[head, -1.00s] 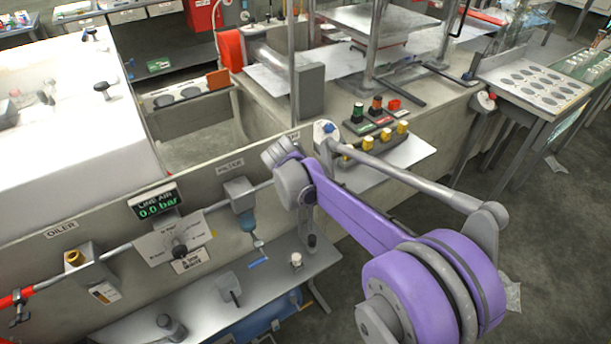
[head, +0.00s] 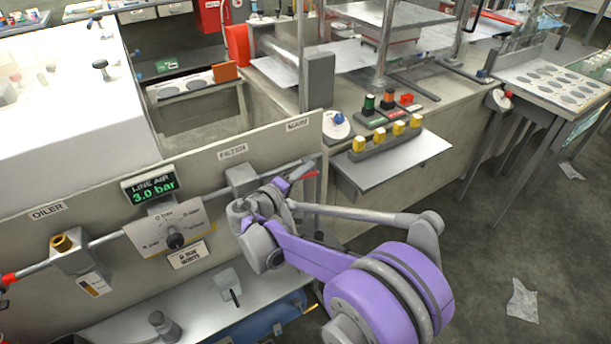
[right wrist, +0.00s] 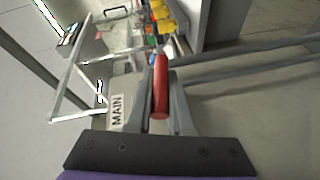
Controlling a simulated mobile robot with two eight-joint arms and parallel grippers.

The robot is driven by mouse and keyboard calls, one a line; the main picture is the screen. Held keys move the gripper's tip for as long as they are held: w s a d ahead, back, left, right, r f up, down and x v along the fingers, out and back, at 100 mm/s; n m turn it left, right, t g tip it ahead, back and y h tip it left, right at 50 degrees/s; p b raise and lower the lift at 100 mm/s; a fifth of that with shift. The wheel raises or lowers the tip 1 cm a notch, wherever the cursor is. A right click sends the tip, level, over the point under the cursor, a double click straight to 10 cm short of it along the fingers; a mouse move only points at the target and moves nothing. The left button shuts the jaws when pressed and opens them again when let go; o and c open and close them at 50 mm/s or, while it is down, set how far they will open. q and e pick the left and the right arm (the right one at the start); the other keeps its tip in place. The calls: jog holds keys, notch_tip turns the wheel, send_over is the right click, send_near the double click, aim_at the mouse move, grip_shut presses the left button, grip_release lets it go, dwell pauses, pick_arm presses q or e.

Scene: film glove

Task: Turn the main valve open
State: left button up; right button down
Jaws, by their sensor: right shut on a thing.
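The main valve's red handle (right wrist: 160,88) stands between the two fingers of my right gripper (right wrist: 161,105) in the right wrist view. The fingers are shut on it. In the head view a bit of the red handle (head: 311,174) shows beyond my right gripper (head: 299,172), at the right end of the air pipe. The MAIN label (head: 297,124) is on the panel above it; it also shows in the right wrist view (right wrist: 117,111). My gripper and arm hide most of the valve. The LINE AIR display (head: 150,185) reads 3.0 bar. My left gripper is not in view.
Left along the pipe are the filter (head: 241,178), a regulator dial plate (head: 168,229) and the oiler (head: 68,250). A metal shelf (head: 205,300) runs below. A small shelf with yellow buttons (head: 386,137) stands right of the panel. The floor at right is mostly clear.

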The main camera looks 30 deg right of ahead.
jog(key=shift+f+n+t+h+b, duration=0.4)
jog(key=shift+t+h+b, duration=0.1)
jog(key=shift+h+b, duration=0.5)
jog(key=c, duration=0.8)
grip_release()
jog(key=v, duration=1)
jog(key=shift+s+a, duration=0.2)
jog(key=shift+a, duration=0.15)
